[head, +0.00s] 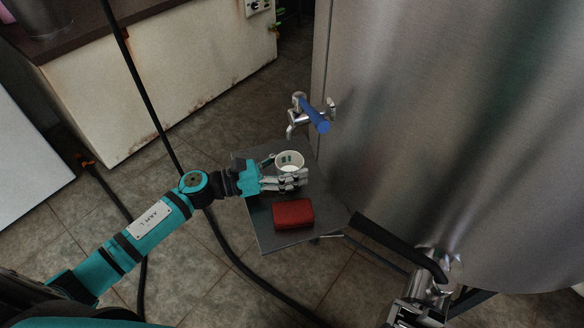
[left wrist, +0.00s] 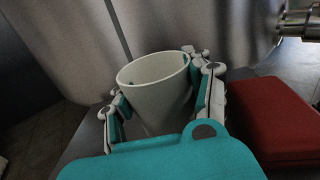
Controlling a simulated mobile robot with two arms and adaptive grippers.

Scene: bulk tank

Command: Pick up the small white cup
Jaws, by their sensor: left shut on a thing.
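The small white cup (head: 289,158) is at the middle of the head view, over the grey shelf (head: 277,237) on the tank's side. My left gripper (head: 284,176) is shut on the cup, with fingers on both sides of it. In the left wrist view the cup (left wrist: 157,88) stands nearly upright, slightly tilted, between the fingers of the left gripper (left wrist: 160,100). Its rim is clear and its inside looks empty. The cup's base is hidden, so I cannot tell whether it touches the shelf. My right gripper is not in view.
A red box (head: 293,214) lies on the shelf beside the gripper. A tap with a blue handle (head: 315,117) sticks out of the large steel tank (head: 450,120) just beyond the cup. A black hose (head: 150,90) runs behind my left arm. A counter (head: 150,75) stands at the back left.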

